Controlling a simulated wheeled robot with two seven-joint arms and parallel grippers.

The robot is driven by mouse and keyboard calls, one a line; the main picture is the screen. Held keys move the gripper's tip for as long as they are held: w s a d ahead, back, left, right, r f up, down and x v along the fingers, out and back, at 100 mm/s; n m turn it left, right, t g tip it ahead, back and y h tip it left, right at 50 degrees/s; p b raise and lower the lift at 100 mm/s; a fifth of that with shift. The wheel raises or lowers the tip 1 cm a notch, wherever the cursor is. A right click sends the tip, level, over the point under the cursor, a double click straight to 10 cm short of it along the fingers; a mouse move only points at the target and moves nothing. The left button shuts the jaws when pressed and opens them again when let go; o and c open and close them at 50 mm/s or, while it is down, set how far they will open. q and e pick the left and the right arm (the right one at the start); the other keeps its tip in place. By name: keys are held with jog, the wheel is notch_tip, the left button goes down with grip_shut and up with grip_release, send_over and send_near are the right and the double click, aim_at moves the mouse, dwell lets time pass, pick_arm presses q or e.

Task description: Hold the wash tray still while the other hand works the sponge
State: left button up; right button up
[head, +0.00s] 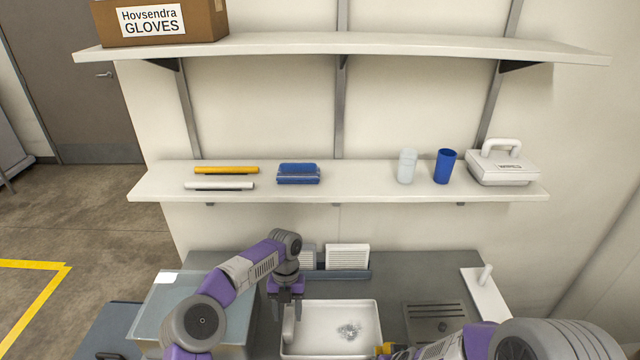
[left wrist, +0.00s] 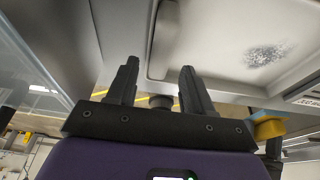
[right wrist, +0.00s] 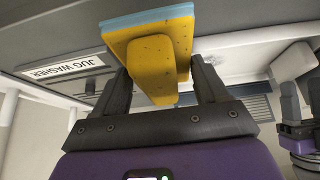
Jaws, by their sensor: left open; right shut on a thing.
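The white wash tray (head: 368,308) lies on the counter, with a grey speckled patch (head: 349,331) on its floor. My right gripper (right wrist: 162,92) is shut on the sponge (right wrist: 150,55), yellow with a light blue layer. In the head view a little of the sponge (head: 384,349) shows at the tray's front right; my right arm hides much there.
A translucent tub (head: 160,310) stands left of the tray. A blue rack with white panels (head: 347,257) is behind it, and a grey drain area (head: 437,318) is to the right.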

aim_at(289, 317)
pick_arm(q)
jog(key=shift+f+b, duration=0.9)
jog(key=shift+f, duration=1.6)
pick_arm(e)
jog(key=shift+f, duration=1.1)
pick_arm(q)
jog(key=c, duration=0.8)
